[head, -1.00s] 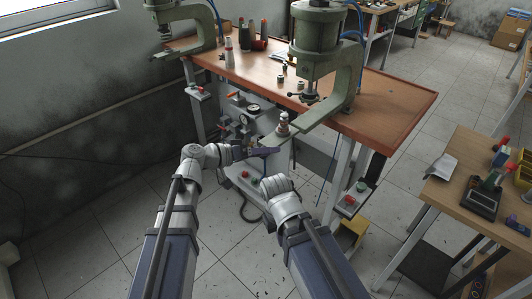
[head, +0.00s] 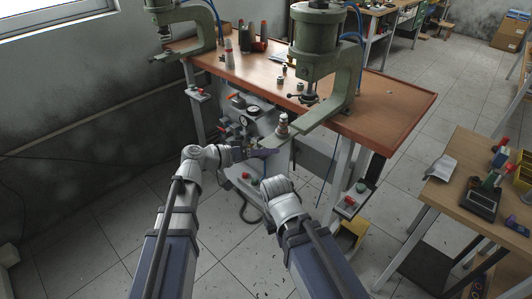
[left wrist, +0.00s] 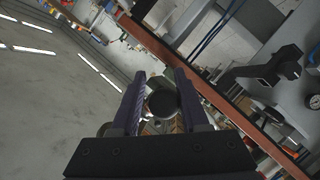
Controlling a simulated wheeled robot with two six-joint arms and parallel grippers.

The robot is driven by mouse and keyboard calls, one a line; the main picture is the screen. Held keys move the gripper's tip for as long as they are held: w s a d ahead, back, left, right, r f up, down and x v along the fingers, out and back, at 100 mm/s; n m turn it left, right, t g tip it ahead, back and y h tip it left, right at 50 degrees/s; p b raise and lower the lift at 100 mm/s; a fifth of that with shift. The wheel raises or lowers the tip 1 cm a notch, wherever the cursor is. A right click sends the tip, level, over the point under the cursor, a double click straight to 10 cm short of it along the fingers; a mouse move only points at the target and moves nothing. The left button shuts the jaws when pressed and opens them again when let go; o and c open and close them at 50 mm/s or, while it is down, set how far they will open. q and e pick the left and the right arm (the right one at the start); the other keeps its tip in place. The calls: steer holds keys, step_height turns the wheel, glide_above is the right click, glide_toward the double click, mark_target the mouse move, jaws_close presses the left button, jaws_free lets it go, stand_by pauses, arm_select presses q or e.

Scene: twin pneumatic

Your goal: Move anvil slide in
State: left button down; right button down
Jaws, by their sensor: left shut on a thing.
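The anvil slide (head: 282,148) is a grey plate that juts out below the front of the right green press (head: 318,45). A short metal cylinder, the anvil (head: 283,124), stands upright on it. My left gripper (head: 268,152) is at the slide's near end, its purple fingers pointing right. In the left wrist view my left gripper (left wrist: 161,100) is shut on a round dark knob (left wrist: 162,103), which sits between both fingers. The knob's join to the slide is hidden. My right wrist shows at lower centre in the head view, but its fingers are hidden.
The brown bench (head: 395,115) carries a second green press (head: 195,22), bottles and small metal parts. Gauges and valves (head: 243,121) sit below its front edge. A red-button box (head: 350,200) hangs by the right leg. A wooden table (head: 450,190) stands at right.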

mark_target(293, 133)
arm_select(q)
steer(key=shift+w+a+f, duration=0.15)
steer(key=shift+w, duration=0.1)
stand_by(0.6)
steer(key=w+d, duration=0.9)
steer(key=shift+w, duration=0.1)
steer(key=c, duration=0.8)
jaws_free()
steer(key=shift+o, duration=1)
steer(key=shift+w, duration=0.1)
steer(key=shift+d, duration=0.15)
